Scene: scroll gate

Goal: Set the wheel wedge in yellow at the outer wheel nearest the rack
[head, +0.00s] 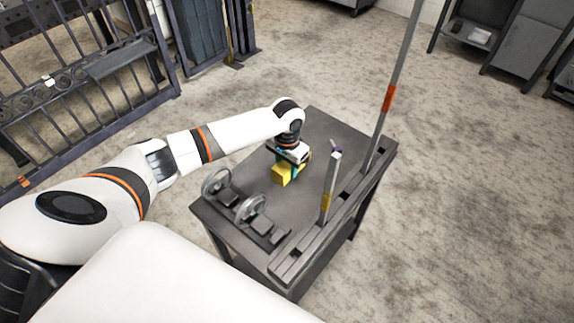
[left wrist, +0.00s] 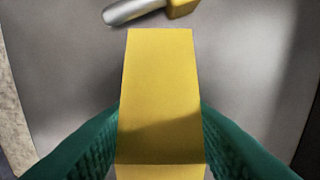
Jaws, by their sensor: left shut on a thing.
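My left gripper (head: 288,163) is over the middle of the dark table (head: 316,128). Its green fingers (left wrist: 160,140) are shut on the yellow wedge (head: 283,174), which fills the middle of the left wrist view (left wrist: 160,90). I cannot tell whether the wedge touches the tabletop. Two grey wheels stand at the table's front left: one further left (head: 216,182), one closer to the slotted rail (head: 251,208). The wedge is behind and to the right of both, apart from them. My right gripper is not in view.
The slotted rail (head: 318,236) along the table's right edge carries a short post (head: 330,188) with a yellow band and a tall pole (head: 390,95) with an orange band. A silver-and-yellow piece (left wrist: 135,12) lies beyond the wedge. Dark blocks (head: 262,226) sit beside the wheels.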

